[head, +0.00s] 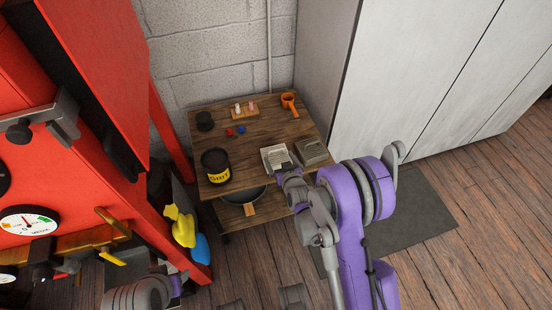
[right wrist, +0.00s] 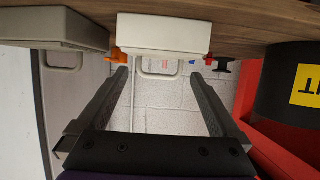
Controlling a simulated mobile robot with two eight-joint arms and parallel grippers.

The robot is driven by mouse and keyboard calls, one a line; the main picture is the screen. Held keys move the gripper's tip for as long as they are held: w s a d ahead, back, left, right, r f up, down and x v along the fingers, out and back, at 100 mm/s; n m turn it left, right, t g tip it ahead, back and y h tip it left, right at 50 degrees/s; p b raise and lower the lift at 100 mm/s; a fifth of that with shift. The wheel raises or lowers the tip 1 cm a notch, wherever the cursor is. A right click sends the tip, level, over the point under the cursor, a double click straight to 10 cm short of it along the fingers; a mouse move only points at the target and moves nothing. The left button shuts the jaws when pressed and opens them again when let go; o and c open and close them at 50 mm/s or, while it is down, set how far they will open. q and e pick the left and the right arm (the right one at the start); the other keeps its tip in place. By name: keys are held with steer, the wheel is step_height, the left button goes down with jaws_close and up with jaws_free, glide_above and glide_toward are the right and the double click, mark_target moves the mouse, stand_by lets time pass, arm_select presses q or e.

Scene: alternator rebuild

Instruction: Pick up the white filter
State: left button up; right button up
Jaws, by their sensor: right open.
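The white filter (head: 275,157) is a pale, flat box lying near the front edge of the small wooden table. In the right wrist view, which is upside down, the filter (right wrist: 163,33) is close ahead with a wire handle on it. My right gripper (right wrist: 160,80) is open and empty, its two fingers spread on either side of the handle's line. In the head view my right gripper (head: 286,172) is at the table's front edge, beside the filter and partly covering it. I cannot tell whether the fingers touch it.
A grey, similar box (head: 313,151) lies right of the filter. A black can with a yellow label (head: 216,166) stands left. Orange (head: 290,104), red (head: 230,132) and blue (head: 242,129) items sit farther back. A pan (head: 243,196) is on the lower shelf. A grey cabinet (head: 430,75) stands right.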

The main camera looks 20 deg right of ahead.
mark_target(276, 156)
steer(key=x, duration=0.2)
steer(key=shift+w+f, duration=0.2)
steer(key=shift+w, duration=0.1)
steer(key=c, duration=1.2)
